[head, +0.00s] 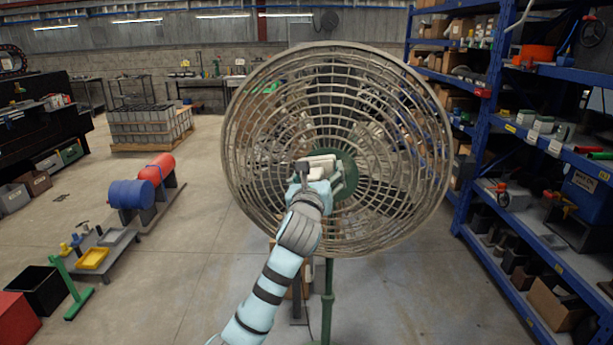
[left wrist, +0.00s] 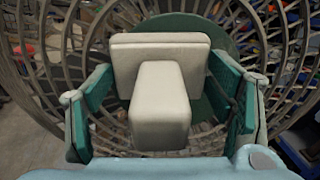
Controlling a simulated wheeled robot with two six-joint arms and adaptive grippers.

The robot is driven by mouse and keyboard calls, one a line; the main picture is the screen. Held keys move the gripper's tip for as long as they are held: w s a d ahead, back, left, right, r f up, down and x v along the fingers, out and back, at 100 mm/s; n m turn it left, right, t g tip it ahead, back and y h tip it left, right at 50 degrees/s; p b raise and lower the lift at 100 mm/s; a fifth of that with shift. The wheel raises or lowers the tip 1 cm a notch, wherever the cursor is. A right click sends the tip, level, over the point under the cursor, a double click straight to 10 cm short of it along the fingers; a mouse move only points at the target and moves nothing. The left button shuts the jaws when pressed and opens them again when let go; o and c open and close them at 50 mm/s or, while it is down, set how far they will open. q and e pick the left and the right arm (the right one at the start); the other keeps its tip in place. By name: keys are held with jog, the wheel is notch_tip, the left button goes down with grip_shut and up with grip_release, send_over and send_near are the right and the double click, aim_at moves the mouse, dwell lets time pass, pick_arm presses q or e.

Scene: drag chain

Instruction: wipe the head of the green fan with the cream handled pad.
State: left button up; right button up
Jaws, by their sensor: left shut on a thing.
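The fan's head (head: 400,110) is a large round wire cage, grey-beige, with a green hub (head: 347,168), on a green stand (head: 328,290). It fills the background of the left wrist view (left wrist: 60,50). My left gripper (head: 318,172) is in front of the hub. It is shut on the cream handled pad (head: 320,161). In the left wrist view the pad (left wrist: 160,100) sits between the green-lined fingers, its flat plate toward the cage. Whether the pad touches the cage is hard to tell. My right gripper is not in view.
Blue shelving (head: 490,120) with boxes and parts stands close on the right. A blue drum (head: 131,194) and a red drum (head: 158,168) lie on a rack at the left. A black bin (head: 38,290) is at lower left. The floor between is open.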

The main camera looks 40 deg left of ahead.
pick_arm(q)
jog(key=shift+w+d, duration=0.65)
jog(key=shift+d, duration=0.6)
jog(key=shift+w+d, duration=0.6)
jog(key=shift+d, duration=0.6)
jog(key=shift+w+d, duration=0.65)
jog(key=shift+d, duration=0.6)
send_near(355, 171)
jog(key=shift+a, duration=0.15)
jog(key=shift+v, duration=1.55)
jog(key=shift+w+a, duration=0.1)
jog(key=shift+w, duration=0.05)
